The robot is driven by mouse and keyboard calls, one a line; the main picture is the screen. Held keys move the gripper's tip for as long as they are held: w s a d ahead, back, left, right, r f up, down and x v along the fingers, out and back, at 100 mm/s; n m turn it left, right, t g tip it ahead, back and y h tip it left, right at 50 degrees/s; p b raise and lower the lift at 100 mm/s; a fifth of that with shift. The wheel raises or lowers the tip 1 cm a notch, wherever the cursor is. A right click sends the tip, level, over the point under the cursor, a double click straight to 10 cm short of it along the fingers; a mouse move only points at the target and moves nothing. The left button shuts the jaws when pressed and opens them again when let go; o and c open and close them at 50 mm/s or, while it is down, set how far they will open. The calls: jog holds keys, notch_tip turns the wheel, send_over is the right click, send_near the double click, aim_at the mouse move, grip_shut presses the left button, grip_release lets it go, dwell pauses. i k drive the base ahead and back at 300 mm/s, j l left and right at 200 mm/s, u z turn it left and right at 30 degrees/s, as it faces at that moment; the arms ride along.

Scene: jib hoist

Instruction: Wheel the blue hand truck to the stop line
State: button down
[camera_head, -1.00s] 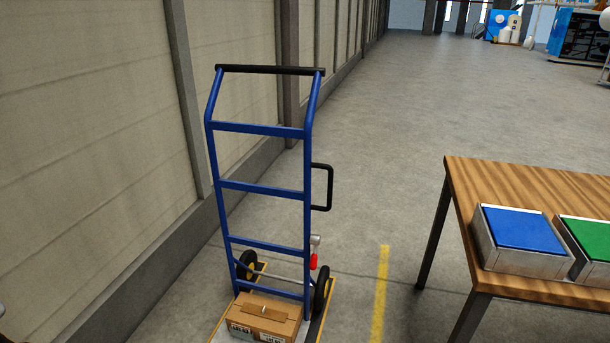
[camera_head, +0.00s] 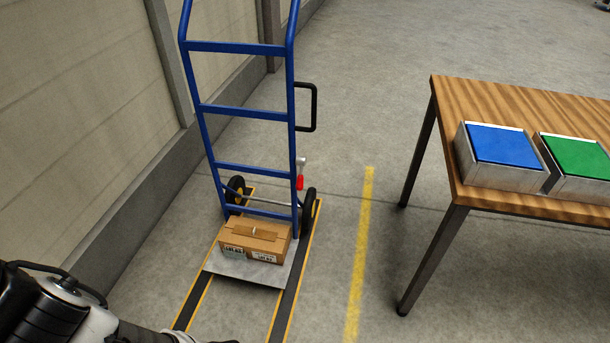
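The blue hand truck (camera_head: 243,113) stands upright left of centre, close to the wall. A cardboard box (camera_head: 254,239) sits on its grey toe plate (camera_head: 246,270). A black loop handle (camera_head: 313,107) sticks out from its right side, and a small red-tipped lever (camera_head: 300,181) is near the right wheel (camera_head: 309,208). The truck's top is cut off by the picture. A yellow line (camera_head: 361,250) runs along the floor to its right; I cannot tell whether this is the stop line. Part of my arm shows at the lower left; my gripper is not in view.
Two dark, yellow-edged strips (camera_head: 288,296) run along the floor under the truck. A wooden table (camera_head: 520,100) with a blue-topped box (camera_head: 500,150) and a green-topped box (camera_head: 577,163) stands at the right. The wall (camera_head: 80,120) bounds the left. Floor between truck and table is clear.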

aim_at(266, 273)
jog(key=i+l+z, duration=0.25)
jog(key=i, duration=0.15)
jog(key=i+l+z, duration=0.1)
jog(key=i+z, duration=0.2)
jog(key=i, duration=0.15)
